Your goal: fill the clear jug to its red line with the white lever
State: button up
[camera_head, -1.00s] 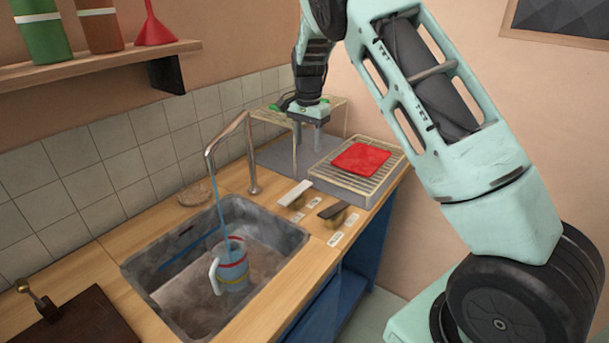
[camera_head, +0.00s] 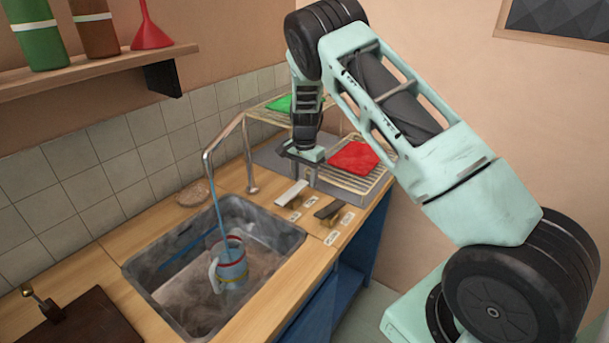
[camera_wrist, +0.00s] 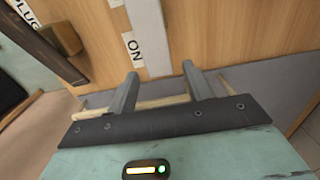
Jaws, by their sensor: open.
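The clear jug (camera_head: 232,268) stands in the sink with its handle to the left. A red band (camera_head: 234,246) and a yellow band lower down circle it. A thin blue stream (camera_head: 221,220) falls from the tap (camera_head: 209,165) into the jug. The water level is too small to tell. The white lever (camera_head: 291,193) is on the counter right of the sink. My gripper (camera_head: 299,177) is open, pointing down just behind the lever. In the wrist view, the white lever (camera_wrist: 149,35) lies just beyond and between my open fingertips (camera_wrist: 165,80), beside an "ON" label.
A black lever (camera_head: 330,209) sits right of the white one; it also shows in the wrist view (camera_wrist: 45,42) near a "PLUG" label. A wire rack with a red cloth (camera_head: 354,157) stands behind. A green cloth (camera_head: 281,104) lies on the upper rack.

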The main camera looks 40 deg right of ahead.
aim_at(291, 192)
jog(key=c, duration=1)
jog(key=shift+s+a+r+t+h, duration=0.1)
jog(key=shift+a+r+t+h, duration=0.3)
jog(key=shift+h, duration=0.4)
jog(key=shift+s+a+r+h, duration=0.2)
jog(key=shift+r+h, duration=0.3)
jog(key=shift+h, duration=0.4)
jog(key=shift+w, duration=0.1)
jog(key=o, duration=1)
jog(key=b+v, duration=0.2)
jog(key=v, duration=1.5)
jog(key=shift+s+r+b, duration=0.2)
jog(key=shift+s+b, duration=0.15)
